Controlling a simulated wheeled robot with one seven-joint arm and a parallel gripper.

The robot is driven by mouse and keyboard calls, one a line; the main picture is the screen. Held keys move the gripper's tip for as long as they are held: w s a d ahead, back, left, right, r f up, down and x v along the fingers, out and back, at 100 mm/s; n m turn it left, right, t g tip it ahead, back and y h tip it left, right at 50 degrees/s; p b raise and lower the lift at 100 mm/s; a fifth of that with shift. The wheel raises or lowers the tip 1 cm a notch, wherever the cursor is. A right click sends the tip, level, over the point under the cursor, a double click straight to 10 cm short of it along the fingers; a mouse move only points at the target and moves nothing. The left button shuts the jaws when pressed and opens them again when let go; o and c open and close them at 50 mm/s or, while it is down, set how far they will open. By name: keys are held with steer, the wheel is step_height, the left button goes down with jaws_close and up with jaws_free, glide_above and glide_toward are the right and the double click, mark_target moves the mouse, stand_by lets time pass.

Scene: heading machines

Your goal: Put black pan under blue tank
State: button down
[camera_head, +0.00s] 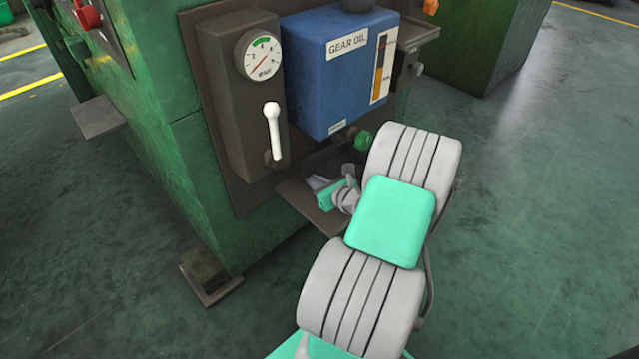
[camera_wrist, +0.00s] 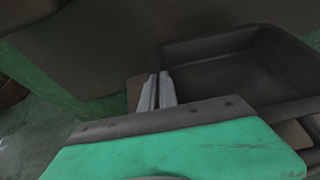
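The blue tank (camera_head: 325,75), labelled GEAR OIL, is fixed to the green machine, with a green-knobbed valve (camera_head: 362,141) below it. The black pan (camera_wrist: 235,75) shows in the wrist view at the right, upright and open-topped. In the head view the pan is mostly hidden behind my arm, below the tank. My gripper (camera_wrist: 160,76) is at the pan's left side, its two fingers close together with a thin dark strip between them, seemingly the pan's rim. In the head view my gripper (camera_head: 316,184) is low over the dark shelf (camera_head: 305,205) below the tank.
A gauge box (camera_head: 235,100) with a white lever (camera_head: 273,130) stands left of the tank. A small ledge (camera_head: 97,117) juts from the machine at the left. The floor to the right is open. Another green machine (camera_head: 490,40) stands behind.

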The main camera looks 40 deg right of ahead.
steer(key=c, duration=2.1)
jaws_free()
steer(key=shift+f, duration=0.15)
steer(key=o, duration=0.5)
steer(key=shift+o, duration=0.2)
